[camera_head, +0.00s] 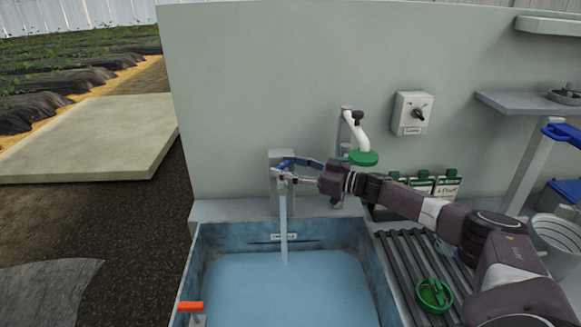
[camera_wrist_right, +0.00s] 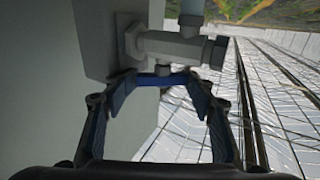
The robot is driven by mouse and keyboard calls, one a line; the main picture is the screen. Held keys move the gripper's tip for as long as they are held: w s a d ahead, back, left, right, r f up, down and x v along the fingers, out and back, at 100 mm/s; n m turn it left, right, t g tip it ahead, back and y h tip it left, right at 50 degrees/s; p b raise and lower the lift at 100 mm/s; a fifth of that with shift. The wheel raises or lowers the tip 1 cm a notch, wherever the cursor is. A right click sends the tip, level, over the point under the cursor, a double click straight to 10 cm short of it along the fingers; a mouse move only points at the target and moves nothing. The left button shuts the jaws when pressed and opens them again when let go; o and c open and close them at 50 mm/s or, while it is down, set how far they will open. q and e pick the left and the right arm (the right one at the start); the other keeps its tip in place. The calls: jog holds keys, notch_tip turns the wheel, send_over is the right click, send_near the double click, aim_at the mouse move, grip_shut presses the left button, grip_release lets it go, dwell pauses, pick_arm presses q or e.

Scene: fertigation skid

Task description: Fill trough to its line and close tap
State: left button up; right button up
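The blue trough (camera_head: 205,243) holds pale blue water (camera_head: 285,292). A dark line with a small label (camera_head: 284,237) marks its back wall, and the water surface sits a little below it. The tap (camera_head: 281,177) is on the wall plate above, and a stream of water (camera_head: 283,225) falls from it into the trough. My right gripper (camera_head: 295,178) is at the tap. In the right wrist view its fingers are spread, with the blue tap lever (camera_wrist_right: 165,80) between their tips; I cannot tell whether they touch it. My left gripper is not in view.
An orange-handled fitting (camera_head: 190,306) stands at the trough's front left. A slatted rack (camera_head: 402,265) with a green round item (camera_head: 434,293) lies on the right. A white pipe with a green end (camera_head: 363,157) and a switch box (camera_head: 412,113) are on the wall.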

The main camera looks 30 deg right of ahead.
jog(key=o, duration=0.3)
jog(key=shift+w+a+r, duration=0.35)
jog(key=shift+a+r, duration=0.1)
jog(key=shift+a, duration=0.1)
jog(key=shift+s+d+f, duration=0.15)
jog(key=shift+s+d+f+p, duration=0.1)
jog(key=shift+s+f+p, duration=0.25)
jog(key=shift+s, duration=0.1)
jog(key=s+a+p+v, duration=0.1)
jog(key=p+v, duration=0.1)
jog(key=v, duration=0.5)
jog(key=shift+s, duration=0.1)
jog(key=shift+f, duration=0.1)
